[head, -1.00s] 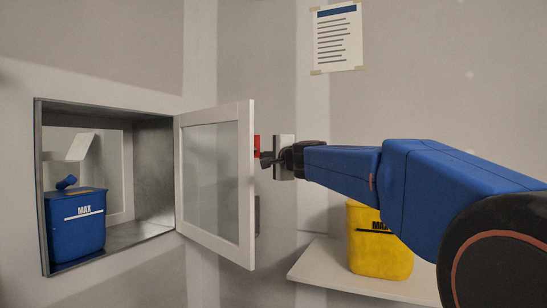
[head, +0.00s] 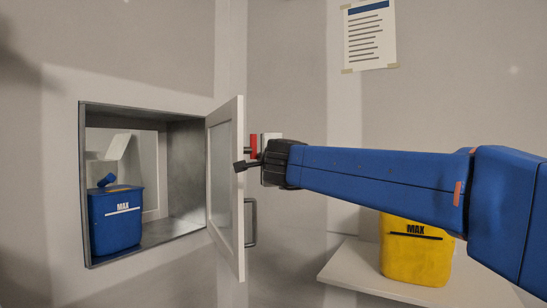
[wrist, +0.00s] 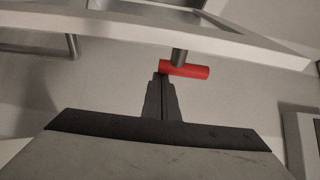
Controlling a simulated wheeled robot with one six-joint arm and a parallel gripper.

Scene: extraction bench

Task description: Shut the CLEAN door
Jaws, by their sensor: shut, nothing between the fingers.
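A white-framed glass door (head: 237,190) stands open at the right side of a metal-lined wall hatch (head: 180,213). No CLEAN label is legible. A red handle (head: 254,146) shows just behind the door's free edge; in the wrist view the red handle (wrist: 185,70) sits on a grey stem from the white door frame (wrist: 240,45). My gripper (head: 238,166) is shut and empty, at the door's free edge in the head view. In the wrist view my fingertips (wrist: 160,76) are at the red handle's left end; I cannot tell whether they touch.
A blue MAX container (head: 115,232) stands inside the hatch. A grey bar handle (head: 252,222) is low on the door's outer side. A yellow MAX container (head: 415,262) stands on a white shelf (head: 350,275) at the right. A notice (head: 369,35) hangs on the wall.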

